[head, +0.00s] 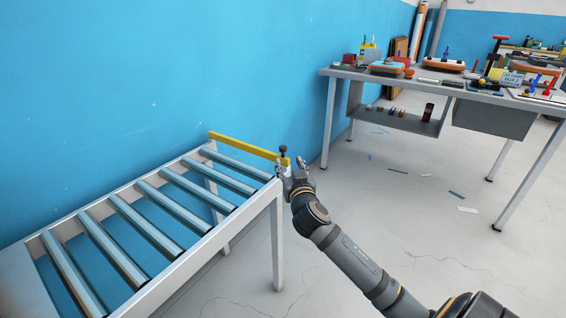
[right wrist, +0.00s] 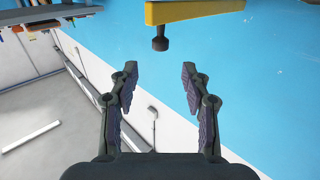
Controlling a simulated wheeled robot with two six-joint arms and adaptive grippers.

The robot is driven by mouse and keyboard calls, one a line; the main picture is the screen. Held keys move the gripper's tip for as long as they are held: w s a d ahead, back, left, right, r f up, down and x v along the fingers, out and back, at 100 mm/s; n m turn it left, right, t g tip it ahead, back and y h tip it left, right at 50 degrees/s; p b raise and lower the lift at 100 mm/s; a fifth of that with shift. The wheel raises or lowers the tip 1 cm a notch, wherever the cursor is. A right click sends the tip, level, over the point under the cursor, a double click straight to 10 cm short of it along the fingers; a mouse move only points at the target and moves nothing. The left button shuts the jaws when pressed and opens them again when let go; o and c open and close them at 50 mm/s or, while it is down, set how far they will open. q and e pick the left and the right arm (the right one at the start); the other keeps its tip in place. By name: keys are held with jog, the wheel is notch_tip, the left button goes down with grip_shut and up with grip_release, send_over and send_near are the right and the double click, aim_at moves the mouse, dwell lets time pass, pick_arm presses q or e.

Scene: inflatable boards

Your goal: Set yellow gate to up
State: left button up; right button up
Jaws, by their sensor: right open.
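The yellow gate (head: 245,146) is a bar across the far end of the roller conveyor (head: 185,268), lying roughly level just above its frame. A dark knob (head: 284,151) stands at the gate's right end. My right gripper (head: 293,170) is at that end, close to the knob. In the right wrist view the yellow gate (right wrist: 195,11) shows at the top, with its dark knob (right wrist: 160,39) ahead of the fingertips. My right gripper (right wrist: 158,85) is open there, with nothing between its fingers. The knob looks centred on the gap. My left gripper is not in view.
A blue wall (head: 150,80) runs behind the conveyor. A grey workbench (head: 440,90) with tools and coloured parts stands at the back right. The floor between conveyor and bench is open, with small scraps (head: 467,209) on it.

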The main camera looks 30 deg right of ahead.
aim_at(284, 150)
jog(key=b+x, duration=0.1)
jog(key=x, duration=0.9)
jog(key=shift+w, duration=0.3)
grip_shut()
